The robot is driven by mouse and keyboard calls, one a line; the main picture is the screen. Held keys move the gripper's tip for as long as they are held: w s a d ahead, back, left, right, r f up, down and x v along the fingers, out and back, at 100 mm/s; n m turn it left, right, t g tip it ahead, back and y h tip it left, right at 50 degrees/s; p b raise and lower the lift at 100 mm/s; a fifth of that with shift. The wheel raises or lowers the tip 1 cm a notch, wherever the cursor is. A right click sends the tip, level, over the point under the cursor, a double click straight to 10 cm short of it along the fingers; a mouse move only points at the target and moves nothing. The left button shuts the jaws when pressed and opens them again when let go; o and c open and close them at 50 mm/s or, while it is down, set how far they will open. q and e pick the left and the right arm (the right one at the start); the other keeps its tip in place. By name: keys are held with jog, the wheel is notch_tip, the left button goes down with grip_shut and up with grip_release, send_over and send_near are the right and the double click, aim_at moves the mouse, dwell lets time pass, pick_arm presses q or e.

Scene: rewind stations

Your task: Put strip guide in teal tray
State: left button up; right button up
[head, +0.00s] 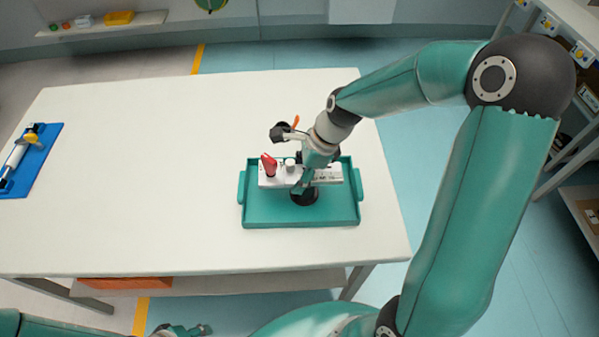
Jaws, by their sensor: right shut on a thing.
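The teal tray (260,212) stands on the white table near its right front corner. The strip guide (328,174), a pale bar with small print and a red part at its left end, is over the back half of the tray. My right gripper (301,186) reaches down from the right and is shut on the guide near its middle. The gripper hides part of the bar, and I cannot tell whether the bar touches the tray floor. My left gripper (190,329) is at the bottom edge, below the table front, and its jaws are too small to judge.
A blue mat (42,160) with a white and yellow tool lies at the table's far left. The white table (140,160) is clear between mat and tray. An orange bin (125,283) is on the lower shelf. Shelving (575,145) stands at the right.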

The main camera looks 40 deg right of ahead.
jog(key=o, duration=1.5)
jog(key=shift+c, duration=0.2)
jog(key=v, duration=1.2)
jog(key=shift+p, duration=0.35)
jog(key=shift+s, duration=0.15)
